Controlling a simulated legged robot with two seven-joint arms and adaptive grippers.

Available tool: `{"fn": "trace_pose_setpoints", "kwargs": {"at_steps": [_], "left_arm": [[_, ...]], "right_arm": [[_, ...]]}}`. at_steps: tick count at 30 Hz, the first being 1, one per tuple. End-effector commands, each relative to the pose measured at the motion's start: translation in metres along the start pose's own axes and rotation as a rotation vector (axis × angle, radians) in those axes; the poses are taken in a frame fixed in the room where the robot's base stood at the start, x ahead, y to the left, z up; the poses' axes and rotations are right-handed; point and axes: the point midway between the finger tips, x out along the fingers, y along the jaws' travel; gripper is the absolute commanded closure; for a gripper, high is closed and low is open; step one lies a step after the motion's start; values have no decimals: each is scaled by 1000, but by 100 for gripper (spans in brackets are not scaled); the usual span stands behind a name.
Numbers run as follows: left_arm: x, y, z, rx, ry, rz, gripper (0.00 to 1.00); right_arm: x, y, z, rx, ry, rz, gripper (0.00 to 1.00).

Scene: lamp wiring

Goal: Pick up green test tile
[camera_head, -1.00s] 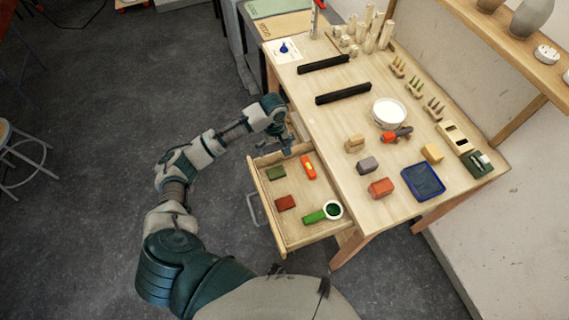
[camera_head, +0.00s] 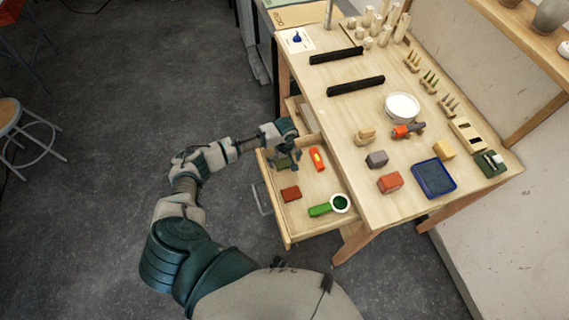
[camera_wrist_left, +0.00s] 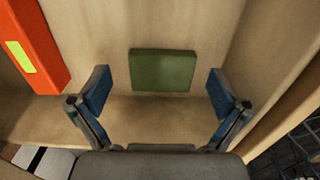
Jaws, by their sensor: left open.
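The green test tile (camera_head: 283,163) lies flat in the open drawer, toward its back left corner. In the left wrist view the green tile (camera_wrist_left: 162,70) is a dark green square on the drawer floor, between and just beyond my two blue-padded fingertips. My left gripper (camera_wrist_left: 160,92) is open and empty, with a gap on each side of the tile. In the head view my left gripper (camera_head: 287,150) is over the back of the drawer and partly covers the tile. My right gripper is not in view.
The drawer (camera_head: 287,232) also holds a red tile (camera_head: 290,193), an orange-red piece with a yellow label (camera_head: 317,159), and a green-handled magnifier (camera_head: 328,206). The drawer walls stand close around the gripper. The workbench (camera_head: 350,130) rises to the right.

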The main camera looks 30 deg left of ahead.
Motion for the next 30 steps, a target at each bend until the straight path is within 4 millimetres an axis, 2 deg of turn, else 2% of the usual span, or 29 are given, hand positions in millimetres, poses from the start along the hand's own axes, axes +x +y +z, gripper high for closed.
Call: {"fn": "trace_pose_setpoints", "kwargs": {"at_steps": [3,9,10,15,18,26,29,30], "left_arm": [[10,-1,0,0,0,-1,0],[9,-1,0,0,1,0,0],[9,-1,0,0,1,0,3],[9,0,0,0,1,-1,45],[9,0,1,1,1,-1,65],[8,0,0,1,1,0,65],[-3,0,0,0,1,2,65],[-10,0,-1,1,1,3,65]], "right_arm": [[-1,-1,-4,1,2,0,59],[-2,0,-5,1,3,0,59],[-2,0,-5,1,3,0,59],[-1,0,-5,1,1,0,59],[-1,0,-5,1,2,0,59],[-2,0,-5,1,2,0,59],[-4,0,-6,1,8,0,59],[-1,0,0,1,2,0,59]]}}
